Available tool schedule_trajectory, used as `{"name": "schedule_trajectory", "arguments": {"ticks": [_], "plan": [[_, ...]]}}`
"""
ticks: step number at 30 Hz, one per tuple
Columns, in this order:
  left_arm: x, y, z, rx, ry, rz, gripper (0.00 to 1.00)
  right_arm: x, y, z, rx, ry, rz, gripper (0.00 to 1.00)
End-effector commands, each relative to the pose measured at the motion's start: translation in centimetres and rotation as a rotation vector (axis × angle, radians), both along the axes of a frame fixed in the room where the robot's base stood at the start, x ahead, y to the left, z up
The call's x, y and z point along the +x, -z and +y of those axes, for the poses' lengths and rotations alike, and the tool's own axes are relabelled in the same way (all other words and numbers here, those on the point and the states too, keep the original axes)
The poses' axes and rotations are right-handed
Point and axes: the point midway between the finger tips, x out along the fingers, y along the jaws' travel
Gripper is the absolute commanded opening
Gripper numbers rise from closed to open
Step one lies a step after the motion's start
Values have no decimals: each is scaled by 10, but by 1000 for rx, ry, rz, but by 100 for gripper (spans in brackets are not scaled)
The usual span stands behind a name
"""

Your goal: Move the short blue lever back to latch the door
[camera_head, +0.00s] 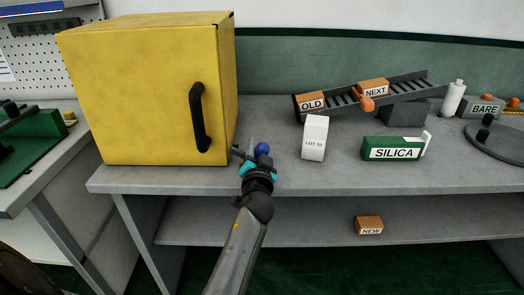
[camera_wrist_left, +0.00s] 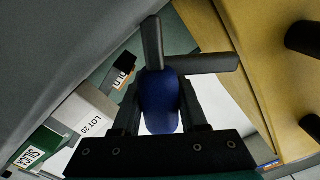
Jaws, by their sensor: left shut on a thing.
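The yellow cabinet (camera_head: 150,95) stands on the left part of the bench, with its door looking closed and a black bar handle (camera_head: 197,120) on its front. The short lever's blue knob (camera_head: 262,149) shows beside the cabinet's lower right corner. My left gripper (camera_head: 254,160) reaches up to it from the front. In the left wrist view the blue knob (camera_wrist_left: 158,100) sits between my two fingers, which are shut on it. Dark grey bars (camera_wrist_left: 200,63) meet just beyond the knob. Whether the latch is engaged cannot be told. My right gripper is not in view.
A white LOT 20 box (camera_head: 315,138) stands close to the right of my left gripper. Farther right are a green SILICA box (camera_head: 392,149) and a sloped rack (camera_head: 400,90) with OLD and NEXT boxes. A NEW box (camera_head: 369,225) lies on the lower shelf.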

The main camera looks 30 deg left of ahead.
Motion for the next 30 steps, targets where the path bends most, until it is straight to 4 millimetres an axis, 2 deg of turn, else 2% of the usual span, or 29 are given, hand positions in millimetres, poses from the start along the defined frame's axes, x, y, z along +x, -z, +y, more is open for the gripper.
{"name": "schedule_trajectory", "arguments": {"ticks": [7, 15, 30], "plan": [[-7, -8, 12, -187, -1, -115, 0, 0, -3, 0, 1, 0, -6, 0], [-14, -13, 24, -361, -1, -223, 0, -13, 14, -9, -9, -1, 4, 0], [-20, -13, 34, -502, 0, -311, 0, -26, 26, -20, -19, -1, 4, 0]]}}
